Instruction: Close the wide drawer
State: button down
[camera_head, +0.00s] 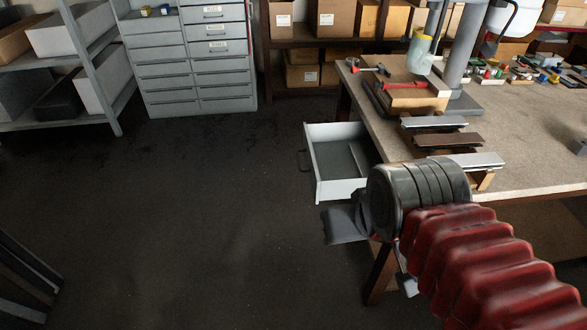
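The wide drawer (334,190) is white with a grey floor. It stands pulled out to the left from under the workbench (520,165), with a dark handle (303,161) on its front panel. My arm, with red bellows and a dark grey wrist, reaches in from the lower right and hides the drawer's near right part. My gripper (346,224) shows as a grey jaw just below the drawer's near end in the picture. Whether it touches the drawer, and how far its fingers are apart, I cannot tell; the wrist hides most of it.
Shutter profile samples on wooden blocks (447,140) lie along the bench's left edge. A bench leg (380,275) stands below the drawer in the picture. A grey drawer cabinet (190,70) and a shelf rack (100,70) stand behind. The dark floor (170,210) left of the drawer is clear.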

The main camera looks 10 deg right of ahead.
aim_at(334, 175)
jog(key=u, duration=0.25)
jog(key=i, duration=0.65)
jog(key=u, duration=0.75)
jog(key=i, duration=0.6)
jog(key=u, duration=0.35)
